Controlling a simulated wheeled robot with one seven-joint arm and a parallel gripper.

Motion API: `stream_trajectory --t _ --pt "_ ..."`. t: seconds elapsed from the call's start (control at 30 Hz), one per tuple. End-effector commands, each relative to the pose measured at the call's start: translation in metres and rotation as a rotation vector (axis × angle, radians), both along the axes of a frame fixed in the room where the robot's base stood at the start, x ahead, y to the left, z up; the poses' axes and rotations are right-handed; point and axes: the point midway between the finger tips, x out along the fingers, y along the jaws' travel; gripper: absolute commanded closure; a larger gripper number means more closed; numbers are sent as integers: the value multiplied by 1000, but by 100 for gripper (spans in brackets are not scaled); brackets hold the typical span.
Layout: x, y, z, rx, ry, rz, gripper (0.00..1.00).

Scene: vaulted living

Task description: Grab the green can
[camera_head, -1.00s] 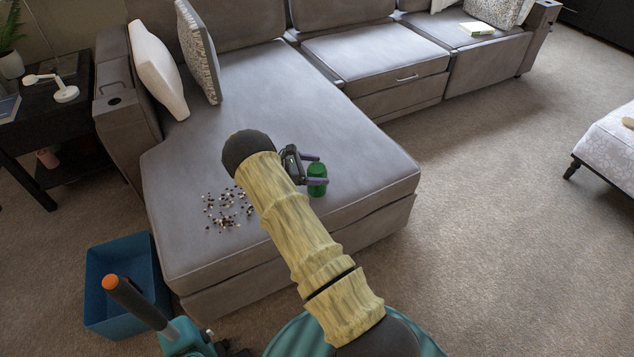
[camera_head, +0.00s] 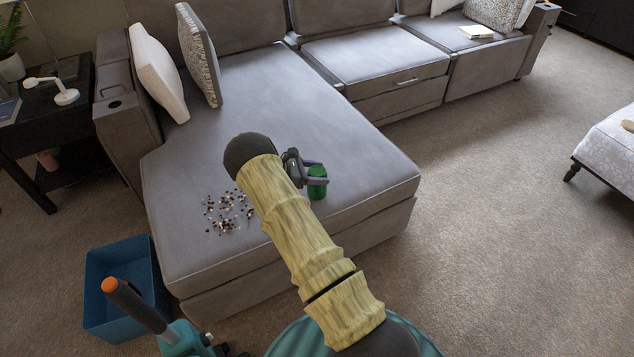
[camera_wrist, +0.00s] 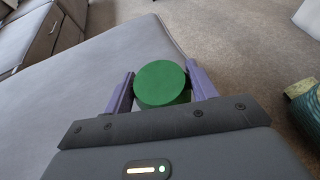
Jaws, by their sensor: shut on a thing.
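The green can (camera_head: 317,188) is at the front right part of the sofa's chaise seat (camera_head: 270,100). In the wrist view the can's round green top (camera_wrist: 162,83) lies between the two purple fingers. My gripper (camera_head: 314,174) is shut on the can, with a finger on either side of it. The can looks upright. I cannot tell whether its base touches the seat. My gripper (camera_wrist: 160,88) hides part of the can's lower side in the wrist view.
Small dark and white bits (camera_head: 229,210) lie scattered on the seat left of my arm. A blue bin (camera_head: 123,262) stands on the floor at the chaise's left front. Two pillows (camera_head: 160,75) lean at the left armrest. Carpet (camera_head: 480,220) to the right is clear.

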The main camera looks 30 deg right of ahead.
Motion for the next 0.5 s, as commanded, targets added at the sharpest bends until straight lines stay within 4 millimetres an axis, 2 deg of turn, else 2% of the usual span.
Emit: stream_trajectory --t 0.17,0.27,0.5 --pt "0 0 3 0 0 0 74" --pt "1 0 11 0 -1 1 74" --pt "0 0 55 0 -2 0 74"
